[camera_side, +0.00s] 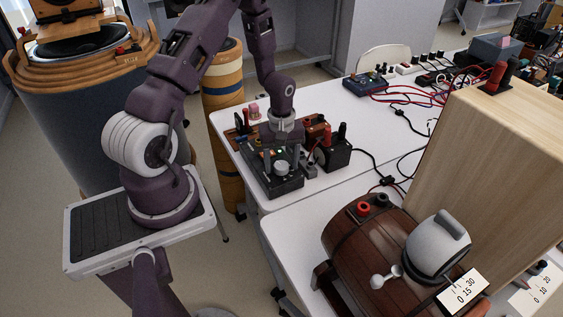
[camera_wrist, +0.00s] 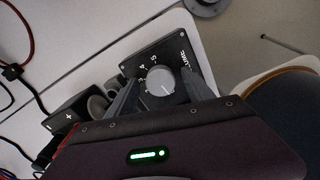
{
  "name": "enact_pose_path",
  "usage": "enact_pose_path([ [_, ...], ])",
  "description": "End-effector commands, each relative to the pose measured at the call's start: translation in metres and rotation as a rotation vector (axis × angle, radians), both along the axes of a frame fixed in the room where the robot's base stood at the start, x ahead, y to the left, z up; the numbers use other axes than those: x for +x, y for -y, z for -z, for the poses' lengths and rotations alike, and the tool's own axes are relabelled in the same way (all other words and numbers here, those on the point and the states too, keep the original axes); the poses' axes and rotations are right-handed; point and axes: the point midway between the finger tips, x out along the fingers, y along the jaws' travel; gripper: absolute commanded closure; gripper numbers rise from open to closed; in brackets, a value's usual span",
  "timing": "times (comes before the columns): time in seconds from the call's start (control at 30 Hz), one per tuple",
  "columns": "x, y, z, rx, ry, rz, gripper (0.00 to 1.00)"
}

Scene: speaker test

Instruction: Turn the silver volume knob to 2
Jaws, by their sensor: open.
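The silver volume knob (camera_side: 281,168) sits on top of a black control box (camera_side: 272,187) near the left edge of the white table. In the wrist view the knob (camera_wrist: 160,80) is a round disc with a pale mark on its face, and the numbers 3, 4 and 5 show beside it. The marking for 2 cannot be made out. My gripper (camera_side: 281,158) points down over the box. Its fingers are open, one on each side of the knob, and contact with it cannot be made out.
A black block with terminals (camera_side: 333,155) stands just right of the control box. Red and blue cables (camera_side: 415,92) lie farther back. A wooden barrel (camera_side: 365,245) and a tall wooden box (camera_side: 500,150) stand at the front right. The table between is mostly clear.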

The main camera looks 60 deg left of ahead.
Motion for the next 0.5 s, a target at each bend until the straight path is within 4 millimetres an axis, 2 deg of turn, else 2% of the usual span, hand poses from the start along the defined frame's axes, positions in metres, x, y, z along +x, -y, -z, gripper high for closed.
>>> enact_pose_path([
  [0.1,0.0000,0.0000,-0.0003,0.000,0.000,0.000,0.40],
  [0.13,0.0000,0.0001,-0.0004,0.000,0.000,0.000,0.44],
  [0.4,-0.0001,0.0002,-0.0006,0.000,-0.001,0.001,0.97],
  [0.43,-0.0001,0.0002,-0.0007,0.000,-0.001,0.001,1.00],
  [0.5,-0.0002,0.0003,-0.0007,0.000,-0.001,0.002,1.00],
])
